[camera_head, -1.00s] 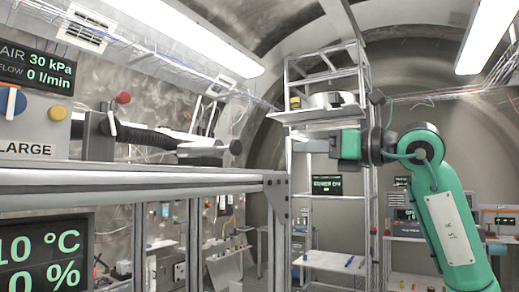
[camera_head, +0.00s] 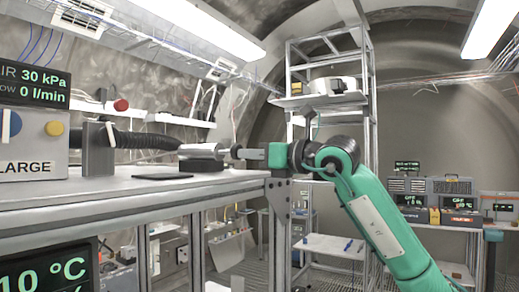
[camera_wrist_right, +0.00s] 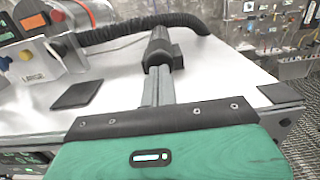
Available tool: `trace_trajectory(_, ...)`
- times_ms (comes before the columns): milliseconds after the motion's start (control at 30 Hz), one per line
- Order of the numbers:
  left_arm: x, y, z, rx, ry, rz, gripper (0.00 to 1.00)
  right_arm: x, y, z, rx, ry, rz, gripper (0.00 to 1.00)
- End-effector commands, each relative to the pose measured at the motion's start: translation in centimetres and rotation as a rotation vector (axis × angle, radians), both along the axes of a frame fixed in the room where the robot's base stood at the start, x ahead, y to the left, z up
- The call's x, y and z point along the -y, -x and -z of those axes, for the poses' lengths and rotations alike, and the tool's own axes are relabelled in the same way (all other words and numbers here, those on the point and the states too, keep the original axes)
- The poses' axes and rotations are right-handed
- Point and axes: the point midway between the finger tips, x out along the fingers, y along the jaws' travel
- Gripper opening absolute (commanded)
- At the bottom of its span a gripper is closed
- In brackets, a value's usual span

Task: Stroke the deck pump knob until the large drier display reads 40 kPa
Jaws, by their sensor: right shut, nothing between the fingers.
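The large drier (camera_head: 40,145) stands at the left, marked LARGE; its display (camera_head: 36,85) reads 30 kPa and flow 0 l/min. The deck pump (camera_head: 201,152) lies on the deck with a black hose running toward the drier. Its dark knob (camera_head: 236,150) is at the pump's right end, partly covered by my fingers. My right gripper (camera_head: 240,154) is shut, its fingertips at the knob end, with nothing held. In the wrist view, my shut fingers (camera_wrist_right: 158,86) point at the dark pump body (camera_wrist_right: 160,47); contact is unclear. My left gripper is out of view.
The white deck (camera_head: 110,189) has dark flat pads (camera_head: 162,176) on it. A second display (camera_head: 48,277) sits below the deck. A tall metal rack (camera_head: 293,75) stands behind my right arm. Several instruments stand at the back right.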

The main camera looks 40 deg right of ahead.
Motion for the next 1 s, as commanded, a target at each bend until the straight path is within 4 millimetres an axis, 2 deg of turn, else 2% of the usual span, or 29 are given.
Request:
trace_trajectory(367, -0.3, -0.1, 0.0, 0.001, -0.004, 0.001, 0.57, -0.2, -0.3, 0.0, 0.000, -0.001, -0.001, 0.00)
trace_trajectory(667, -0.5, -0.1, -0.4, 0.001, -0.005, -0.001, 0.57, -1.4, -3.3, 0.0, -0.001, -0.002, -0.001, 0.00)
trace_trajectory(1000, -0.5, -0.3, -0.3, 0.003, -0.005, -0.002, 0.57, -1.3, -3.4, 0.1, 0.000, -0.001, 0.000, 0.00)
